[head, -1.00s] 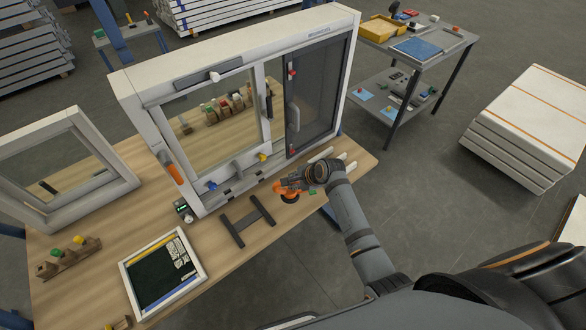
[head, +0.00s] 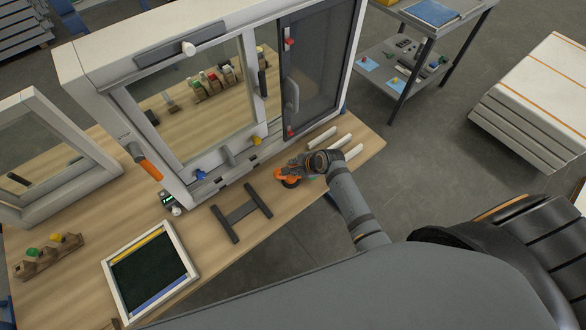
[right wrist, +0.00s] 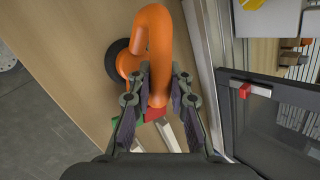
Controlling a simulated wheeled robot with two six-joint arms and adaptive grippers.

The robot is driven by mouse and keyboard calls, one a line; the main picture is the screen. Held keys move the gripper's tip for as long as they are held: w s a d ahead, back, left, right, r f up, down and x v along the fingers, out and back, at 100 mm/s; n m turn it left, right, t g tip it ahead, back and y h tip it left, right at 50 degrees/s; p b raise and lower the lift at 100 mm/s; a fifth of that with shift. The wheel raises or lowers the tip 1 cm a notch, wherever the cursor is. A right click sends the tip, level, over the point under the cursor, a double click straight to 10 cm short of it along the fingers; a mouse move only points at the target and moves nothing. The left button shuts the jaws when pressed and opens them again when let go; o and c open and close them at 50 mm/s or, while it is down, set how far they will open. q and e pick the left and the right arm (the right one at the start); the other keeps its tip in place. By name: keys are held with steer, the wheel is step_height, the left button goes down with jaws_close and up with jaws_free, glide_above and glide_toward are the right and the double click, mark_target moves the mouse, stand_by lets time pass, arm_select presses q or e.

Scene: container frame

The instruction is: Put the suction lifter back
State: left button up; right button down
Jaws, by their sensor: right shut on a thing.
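The orange suction lifter (head: 287,176) with a dark round pad is at my right gripper (head: 305,163), near the table's front edge. In the right wrist view, the right gripper (right wrist: 158,85) is shut on the lifter's orange handle (right wrist: 155,40); the black pad (right wrist: 122,62) shows to the left. I cannot tell whether the pad touches the table. A dark H-shaped rest (head: 242,212) lies empty on the table, just left of the lifter. My left gripper is not in view.
The large white window frame (head: 90,75) stands behind the lifter. White bars (head: 335,140) lie right of the gripper. A dark framed panel (head: 150,272) and a wooden block with coloured knobs (head: 50,255) are on the left. Bare wood surrounds the rest.

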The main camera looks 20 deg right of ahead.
steer(key=shift+s, duration=0.15)
steer(key=shift+s+a, duration=0.1)
steer(key=c, duration=1.3)
jaws_free()
steer(key=shift+o, duration=0.2)
steer(key=shift+s+r, duration=0.1)
steer(key=shift+r, duration=0.15)
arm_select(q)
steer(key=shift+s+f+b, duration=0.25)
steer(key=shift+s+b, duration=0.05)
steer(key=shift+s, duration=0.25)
arm_select(e)
steer(key=v, duration=1.1)
steer(key=shift+r, duration=0.25)
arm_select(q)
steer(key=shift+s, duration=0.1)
arm_select(e)
steer(key=shift+s, duration=0.15)
